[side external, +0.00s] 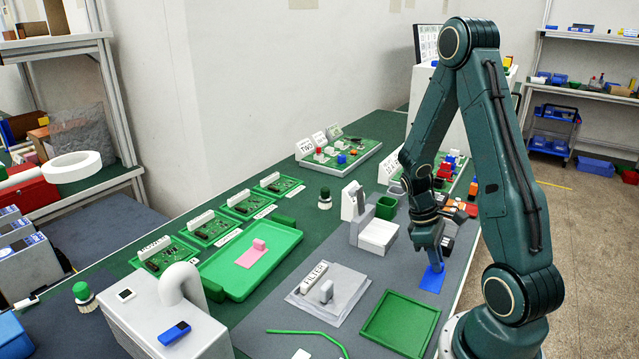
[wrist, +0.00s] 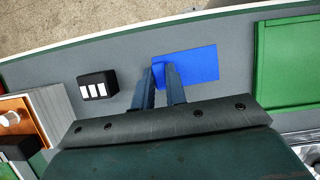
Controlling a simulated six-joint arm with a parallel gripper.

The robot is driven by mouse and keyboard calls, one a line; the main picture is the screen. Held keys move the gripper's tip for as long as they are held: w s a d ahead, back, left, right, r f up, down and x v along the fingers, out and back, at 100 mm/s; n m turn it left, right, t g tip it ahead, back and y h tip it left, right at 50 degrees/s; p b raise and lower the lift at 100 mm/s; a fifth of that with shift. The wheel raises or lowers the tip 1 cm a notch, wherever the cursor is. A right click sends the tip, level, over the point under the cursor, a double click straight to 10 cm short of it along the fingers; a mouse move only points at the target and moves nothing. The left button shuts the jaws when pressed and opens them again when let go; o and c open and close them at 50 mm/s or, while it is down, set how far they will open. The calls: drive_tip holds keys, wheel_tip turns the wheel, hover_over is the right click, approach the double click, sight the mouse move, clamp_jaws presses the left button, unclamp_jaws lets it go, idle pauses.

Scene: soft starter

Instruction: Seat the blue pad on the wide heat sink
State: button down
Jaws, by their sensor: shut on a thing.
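The blue pad (side external: 430,280) is a flat rectangle at the right edge of the grey mat, left of my arm's base. In the wrist view the pad (wrist: 197,66) extends to the right of my fingertips. My gripper (side external: 437,264) points down at the pad. In the wrist view my gripper (wrist: 161,75) is shut on a small raised blue part at the pad's left end. The pad looks flat on or just above the mat; I cannot tell which. A grey ribbed block (wrist: 52,112) beside an orange-brown part shows at the left of the wrist view; I cannot tell if it is the wide heat sink.
A black block with white marks (wrist: 97,86) stands left of my fingers. An empty green tray (side external: 400,322) lies nearby. A grey plate labelled FILTER (side external: 345,283), a white fixture (side external: 376,236) and a green tray with a pink pad (side external: 250,254) stand further left.

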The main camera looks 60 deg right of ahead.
drive_tip(key=shift+r, duration=0.1)
wheel_tip(320, 180, up, 20)
idle(1.0)
idle(0.7)
drive_tip(key=w+a+f, duration=0.3)
drive_tip(key=w, duration=0.6)
drive_tip(key=w+a+f, duration=0.3)
drive_tip(key=w, duration=0.6)
drive_tip(key=w+a+f, duration=0.4)
drive_tip(key=w+a, duration=0.1)
drive_tip(key=a, duration=0.3)
drive_tip(key=w+a+f, duration=0.3)
drive_tip(key=w+a, duration=0.3)
drive_tip(key=a, duration=0.2)
drive_tip(key=shift+f+m, duration=0.3)
drive_tip(key=shift+f, duration=0.05)
drive_tip(key=shift+d, duration=0.2)
